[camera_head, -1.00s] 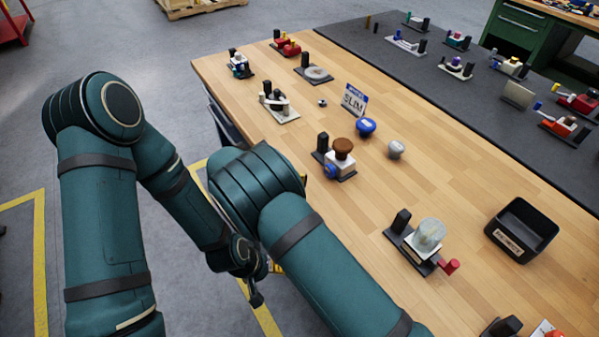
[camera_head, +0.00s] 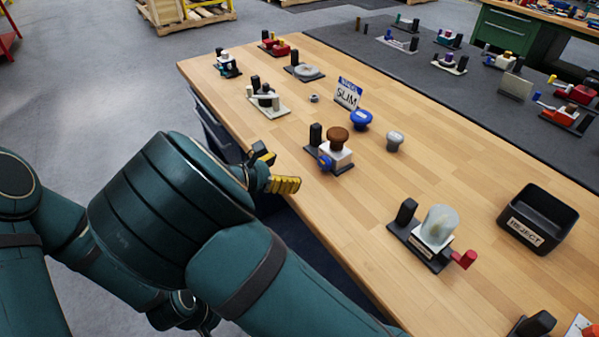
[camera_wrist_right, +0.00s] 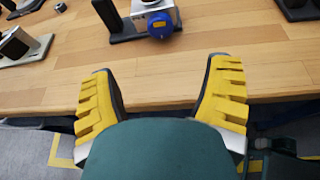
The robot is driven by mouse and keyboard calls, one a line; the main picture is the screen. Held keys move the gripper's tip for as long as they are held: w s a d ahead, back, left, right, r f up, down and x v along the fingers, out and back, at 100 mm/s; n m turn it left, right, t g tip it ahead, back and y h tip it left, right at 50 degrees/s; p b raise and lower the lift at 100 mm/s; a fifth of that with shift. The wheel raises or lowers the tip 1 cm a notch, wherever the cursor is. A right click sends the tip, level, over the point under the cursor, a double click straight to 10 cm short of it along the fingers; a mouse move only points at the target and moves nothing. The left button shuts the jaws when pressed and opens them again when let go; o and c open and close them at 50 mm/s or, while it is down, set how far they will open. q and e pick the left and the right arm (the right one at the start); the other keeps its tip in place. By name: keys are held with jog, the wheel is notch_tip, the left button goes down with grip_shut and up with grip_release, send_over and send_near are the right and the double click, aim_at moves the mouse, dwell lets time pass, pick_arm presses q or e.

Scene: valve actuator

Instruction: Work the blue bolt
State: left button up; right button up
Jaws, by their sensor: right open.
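The blue bolt (camera_head: 325,162) is a round blue head low on the left side of a small valve unit (camera_head: 338,157) with a white block, a brown knob (camera_head: 337,138) and a dark base. In the right wrist view the blue bolt (camera_wrist_right: 160,25) is at the top centre, ahead of the fingers. My right gripper (camera_head: 275,168) is at the table's near edge, left of the unit and apart from it. Its yellow-padded fingers are spread and empty in the right wrist view (camera_wrist_right: 164,72). The dark end of my left arm (camera_head: 186,312) is low at the left, mostly hidden; its fingers are unclear.
A blue knob (camera_head: 361,120) and a grey knob (camera_head: 395,141) stand behind the unit, near a SLIM sign (camera_head: 347,94). Another valve unit (camera_head: 433,237) and a black REJECT bin (camera_head: 538,218) are at the right. Bare wood lies between the two units.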

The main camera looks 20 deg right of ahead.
aim_at(322, 165)
jog(key=b+x, duration=0.3)
jog(key=x, duration=1.1)
jog(key=shift+s, duration=0.1)
jog(key=c, duration=1.2)
